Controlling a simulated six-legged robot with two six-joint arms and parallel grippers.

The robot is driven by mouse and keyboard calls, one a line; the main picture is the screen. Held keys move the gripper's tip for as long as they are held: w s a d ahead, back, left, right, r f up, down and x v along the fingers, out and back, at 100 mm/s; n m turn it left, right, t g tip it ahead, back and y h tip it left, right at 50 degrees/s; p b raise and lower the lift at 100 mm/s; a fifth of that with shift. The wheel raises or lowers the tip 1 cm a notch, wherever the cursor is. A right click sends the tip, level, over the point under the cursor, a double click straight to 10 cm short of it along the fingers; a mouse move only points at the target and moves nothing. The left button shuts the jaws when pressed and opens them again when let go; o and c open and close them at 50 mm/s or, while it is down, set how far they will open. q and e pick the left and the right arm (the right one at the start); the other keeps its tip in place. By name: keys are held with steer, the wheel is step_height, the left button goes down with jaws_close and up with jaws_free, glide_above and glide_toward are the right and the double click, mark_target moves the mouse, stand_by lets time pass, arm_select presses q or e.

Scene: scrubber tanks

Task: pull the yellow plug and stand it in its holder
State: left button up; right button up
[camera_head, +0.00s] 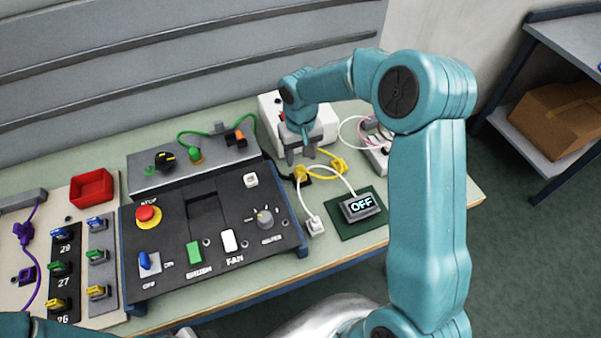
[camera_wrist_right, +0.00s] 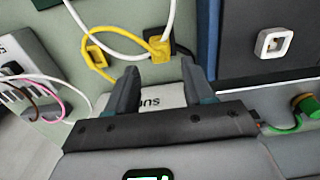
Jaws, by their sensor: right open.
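The yellow plug (camera_head: 300,173) sits in a small black socket on the table behind the panel's right corner. It also shows in the right wrist view (camera_wrist_right: 158,47), beyond the fingertips. A second yellow piece (camera_head: 338,165), like a small open frame, lies to its right with a yellow cord at it; in the wrist view this frame (camera_wrist_right: 95,52) is left of the plug. I cannot tell for sure whether it is the holder. My right gripper (camera_head: 300,153) is open and empty, pointing down just behind the plug, apart from it. My left gripper is out of view.
A white box (camera_head: 268,110) stands behind the right gripper. A white cord loops by the plug to a white connector (camera_head: 316,226). The black switch panel (camera_head: 215,255) and a red tray (camera_head: 92,187) are left.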

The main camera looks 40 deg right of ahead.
mark_target(300, 169)
step_height(300, 169, down, 6)
steer(key=b, duration=0.3)
steer(key=shift+b, duration=0.35)
steer(key=shift+f+b, duration=0.55)
steer(key=shift+b, duration=0.3)
jaws_close()
steer(key=shift+r, duration=0.1)
steer(key=shift+w+r, duration=0.1)
steer(key=shift+r, duration=0.05)
